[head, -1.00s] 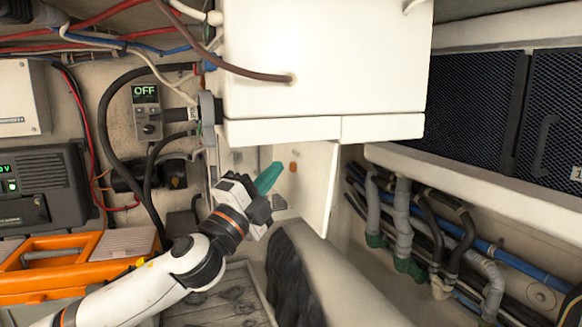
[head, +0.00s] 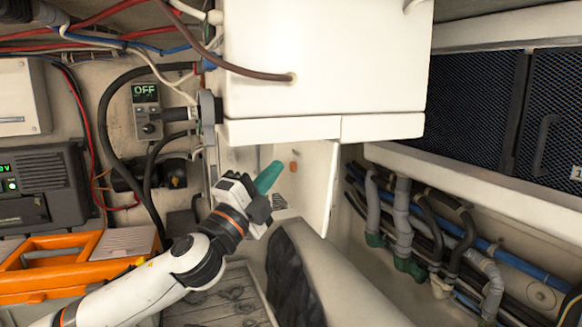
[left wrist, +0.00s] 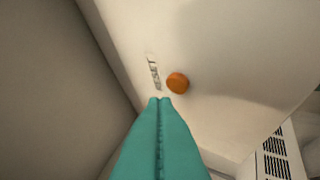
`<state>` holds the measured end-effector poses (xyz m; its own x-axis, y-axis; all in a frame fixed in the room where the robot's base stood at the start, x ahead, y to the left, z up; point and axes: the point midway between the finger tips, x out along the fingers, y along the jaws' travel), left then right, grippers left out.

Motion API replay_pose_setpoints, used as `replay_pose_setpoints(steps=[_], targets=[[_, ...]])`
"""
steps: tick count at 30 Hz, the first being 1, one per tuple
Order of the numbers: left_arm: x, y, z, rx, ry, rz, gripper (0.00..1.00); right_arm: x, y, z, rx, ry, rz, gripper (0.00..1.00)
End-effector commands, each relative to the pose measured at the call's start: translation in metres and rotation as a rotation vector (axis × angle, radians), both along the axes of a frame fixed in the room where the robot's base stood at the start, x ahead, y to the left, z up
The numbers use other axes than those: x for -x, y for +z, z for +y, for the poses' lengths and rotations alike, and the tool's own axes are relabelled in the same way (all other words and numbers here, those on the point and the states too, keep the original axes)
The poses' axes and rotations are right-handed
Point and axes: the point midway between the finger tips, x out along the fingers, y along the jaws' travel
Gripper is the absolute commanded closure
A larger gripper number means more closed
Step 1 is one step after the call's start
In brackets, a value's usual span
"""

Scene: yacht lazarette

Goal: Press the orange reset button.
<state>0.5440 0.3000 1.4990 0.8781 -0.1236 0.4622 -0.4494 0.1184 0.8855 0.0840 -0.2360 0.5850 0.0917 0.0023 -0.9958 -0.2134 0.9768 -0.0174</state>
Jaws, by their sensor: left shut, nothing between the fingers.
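The orange reset button (head: 293,167) is a small round knob on a white panel (head: 316,185) under the white box. In the left wrist view the button (left wrist: 177,83) stands out from the pale panel beside a small label (left wrist: 154,72). My left gripper (head: 277,167) has teal fingers, shut together and empty. In the left wrist view the fingertips (left wrist: 160,100) point at the panel, just below and left of the button. They look close to it; I cannot tell the exact gap, but no contact shows. My right gripper is in neither view.
A large white box (head: 320,60) hangs just above my left gripper. A control unit reading OFF (head: 146,110) and black cables are on the left wall. An orange toolbox (head: 60,270) stands at lower left. Pipes and hoses (head: 410,220) run along the right.

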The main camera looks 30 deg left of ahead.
Motion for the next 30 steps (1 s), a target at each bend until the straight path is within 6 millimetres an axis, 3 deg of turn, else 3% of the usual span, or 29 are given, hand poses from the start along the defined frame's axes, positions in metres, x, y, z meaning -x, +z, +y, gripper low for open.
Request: replay_pose_setpoints(steps=[30], targets=[[-0.0064,-0.0006,-0.0058,0.000,0.000,0.000,1.00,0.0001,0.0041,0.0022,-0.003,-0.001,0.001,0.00]])
